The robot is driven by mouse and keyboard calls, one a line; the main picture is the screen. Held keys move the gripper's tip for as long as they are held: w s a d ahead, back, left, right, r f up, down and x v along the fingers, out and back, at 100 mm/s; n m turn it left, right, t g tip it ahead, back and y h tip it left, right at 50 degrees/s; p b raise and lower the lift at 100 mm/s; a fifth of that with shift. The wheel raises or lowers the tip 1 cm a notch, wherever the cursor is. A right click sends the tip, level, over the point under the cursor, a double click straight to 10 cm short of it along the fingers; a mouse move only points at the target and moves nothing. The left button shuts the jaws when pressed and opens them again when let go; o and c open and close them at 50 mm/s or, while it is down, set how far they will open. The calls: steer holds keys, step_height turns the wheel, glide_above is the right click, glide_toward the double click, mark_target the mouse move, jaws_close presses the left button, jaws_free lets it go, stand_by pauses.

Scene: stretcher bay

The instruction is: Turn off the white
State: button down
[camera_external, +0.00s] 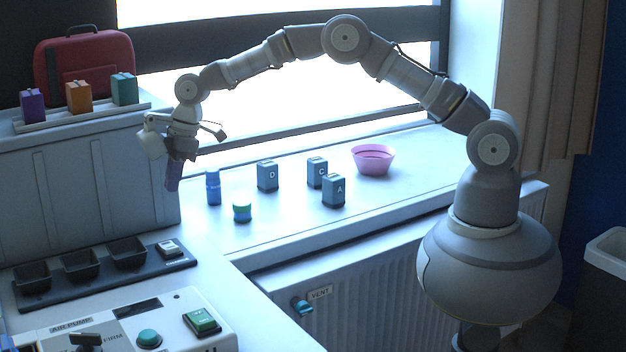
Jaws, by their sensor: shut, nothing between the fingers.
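A small white switch (169,247) sits at the right end of a dark strip on the counter. A white control box (180,345) labelled "AIR PUMP" stands at the front left. It carries a dark lever (86,341), a round teal button (149,338) and a green rocker switch (201,320). I cannot tell whether any of them is on or off. My gripper (172,185) is shut and empty, pointing down in front of the grey cabinet. In the picture it is above the white switch and apart from it.
Black cups (80,265) line the dark strip. Blue lettered blocks (333,190), a blue bottle (213,187), a green-and-blue jar (242,211) and a pink bowl (373,159) stand on the sill. Coloured blocks (79,97) and a red case (95,65) top the cabinet. A teal vent knob (302,305) is on the radiator.

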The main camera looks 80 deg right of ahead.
steer(key=shift+d+r, duration=0.3)
steer(key=shift+r, duration=0.65)
